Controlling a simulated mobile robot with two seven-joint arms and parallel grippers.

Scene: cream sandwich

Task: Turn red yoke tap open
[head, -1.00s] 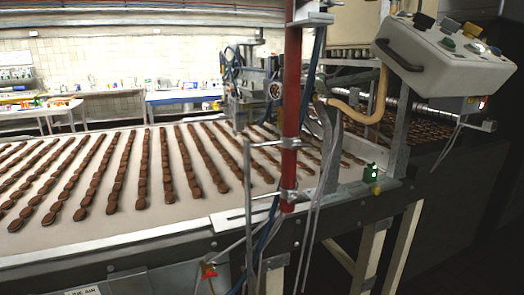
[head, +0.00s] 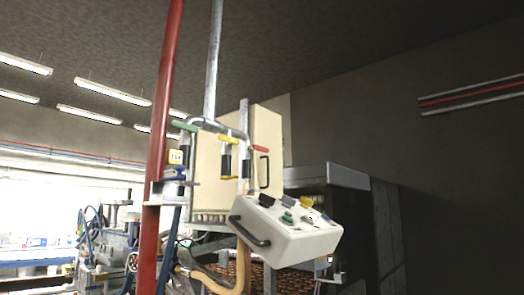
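A tap with a short red handle (head: 260,149) shows right of centre in the head view, in front of a cream cabinet (head: 267,125). It is the rightmost of a row of taps under a bent grey pipe. A tap with a yellow handle (head: 228,139) and one with a green handle (head: 184,126) are to its left. A blue-handled tap (head: 175,172) sits lower left by the red post. I cannot tell whether the red-handled tap is open or shut. Neither of my grippers is in view.
A tall red post (head: 160,120) stands left of the taps. A white control box (head: 287,229) with a dark handle and several knobs juts out below them. A curved tan hose (head: 241,268) runs beneath. A dark machine housing (head: 350,225) is on the right.

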